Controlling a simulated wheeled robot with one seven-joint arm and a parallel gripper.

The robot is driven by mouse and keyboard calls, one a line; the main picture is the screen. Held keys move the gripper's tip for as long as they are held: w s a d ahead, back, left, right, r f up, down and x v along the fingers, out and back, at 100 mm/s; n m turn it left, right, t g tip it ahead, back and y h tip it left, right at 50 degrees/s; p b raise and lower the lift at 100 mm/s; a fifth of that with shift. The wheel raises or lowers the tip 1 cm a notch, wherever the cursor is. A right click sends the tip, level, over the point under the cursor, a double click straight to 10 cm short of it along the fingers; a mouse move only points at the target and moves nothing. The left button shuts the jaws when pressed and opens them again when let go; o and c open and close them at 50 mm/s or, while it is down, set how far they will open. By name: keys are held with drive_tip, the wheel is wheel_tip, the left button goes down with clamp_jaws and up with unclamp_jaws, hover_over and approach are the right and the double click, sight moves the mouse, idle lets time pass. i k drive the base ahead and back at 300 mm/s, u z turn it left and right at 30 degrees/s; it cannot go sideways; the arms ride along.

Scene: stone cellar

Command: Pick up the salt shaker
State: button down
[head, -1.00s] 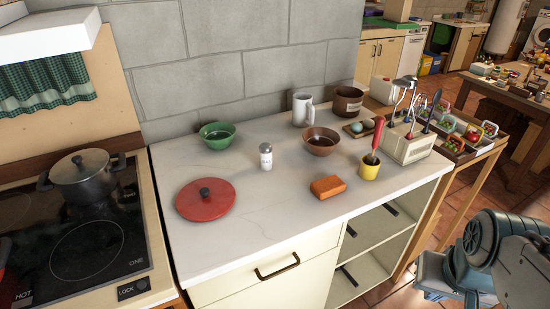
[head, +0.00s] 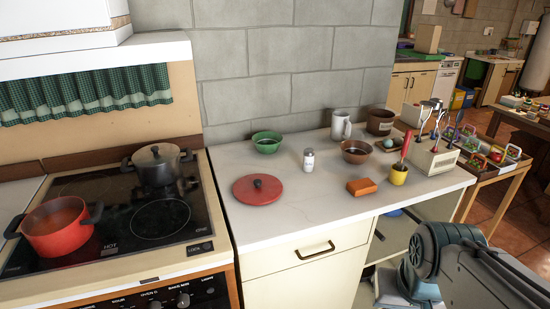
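The salt shaker (head: 309,161) is a small white cylinder with a grey top. It stands upright on the white countertop (head: 300,219) in the head view. A red lid (head: 257,191) lies to its left and a brown bowl (head: 356,152) stands to its right, both apart from it. My arm shows at the lower right, in front of the cabinet. My gripper is not visible in this view, and nothing touches the shaker.
The stove at left bears a red pot (head: 57,228) and a grey pot (head: 158,165). The counter's front strip is clear.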

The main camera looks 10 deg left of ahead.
sight(308, 153)
drive_tip(key=u, duration=0.4)
drive_tip(key=i, duration=1)
drive_tip(key=k, duration=0.5)
drive_tip(key=z, duration=2.35)
drive_tip(key=i, duration=1.4)
drive_tip(key=u, duration=3.3)
